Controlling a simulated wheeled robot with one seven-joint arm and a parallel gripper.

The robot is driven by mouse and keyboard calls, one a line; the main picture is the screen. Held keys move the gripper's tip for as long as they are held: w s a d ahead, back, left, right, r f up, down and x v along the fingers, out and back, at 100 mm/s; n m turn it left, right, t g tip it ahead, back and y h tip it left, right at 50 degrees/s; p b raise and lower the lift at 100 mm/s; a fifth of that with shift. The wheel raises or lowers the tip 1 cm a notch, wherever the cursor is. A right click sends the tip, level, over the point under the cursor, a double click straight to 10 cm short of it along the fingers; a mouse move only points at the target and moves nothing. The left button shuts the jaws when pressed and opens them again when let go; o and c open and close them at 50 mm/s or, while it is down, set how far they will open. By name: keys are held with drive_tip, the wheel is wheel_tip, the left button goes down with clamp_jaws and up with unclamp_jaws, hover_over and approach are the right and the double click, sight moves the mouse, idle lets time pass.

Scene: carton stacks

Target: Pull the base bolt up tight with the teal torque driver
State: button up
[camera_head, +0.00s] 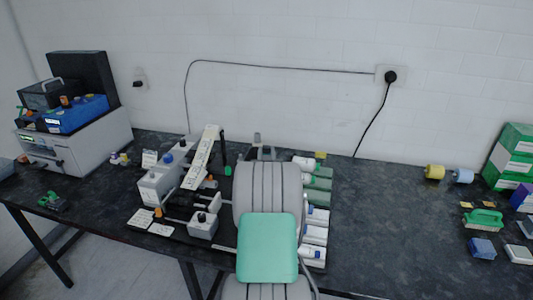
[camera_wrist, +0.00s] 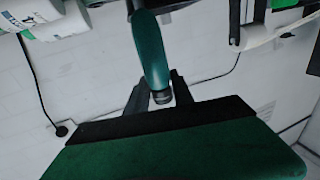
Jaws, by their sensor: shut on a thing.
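The teal torque driver (camera_wrist: 150,48) shows in the wrist view as a rounded teal handle with a dark collar at its near end. My gripper (camera_wrist: 161,93) has its two dark fingers on either side of that collar and is shut on the driver. In the head view my own arm covers the gripper. A small green-handled tool (camera_head: 227,170) stands upright just left of my arm there; I cannot tell whether it is the same driver. I cannot make out the base bolt in either view.
A grey and white apparatus (camera_head: 160,185) with a tilted pale panel (camera_head: 202,155) stands left of my arm. White and green boxes (camera_head: 315,235) line its right side. A large grey machine (camera_head: 75,145) is far left. The dark bench (camera_head: 390,215) is clear right of centre.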

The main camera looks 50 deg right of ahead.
sight(266, 147)
drive_tip(key=shift+w+a+f+m+g+h+b, duration=0.1)
drive_tip(key=shift+f+m+g+h+b, duration=0.15)
drive_tip(key=shift+b, duration=0.25)
clamp_jaws()
drive_tip(key=shift+r+m+g+h+b, duration=0.2)
drive_tip(key=shift+m+g+h+b, duration=0.2)
drive_tip(key=shift+g+b, duration=0.35)
drive_tip(key=shift+f+b, duration=0.2)
drive_tip(key=shift+b, duration=0.45)
drive_tip(key=shift+m+g+h+b, duration=0.35)
drive_tip(key=shift+m+g+b, duration=0.25)
drive_tip(key=shift+b, duration=0.35)
drive_tip(key=shift+r+p, duration=0.7)
drive_tip(key=shift+r, duration=1.7)
drive_tip(key=shift+w+r, duration=0.1)
drive_tip(key=shift+r, duration=0.9)
drive_tip(key=shift+f, duration=0.35)
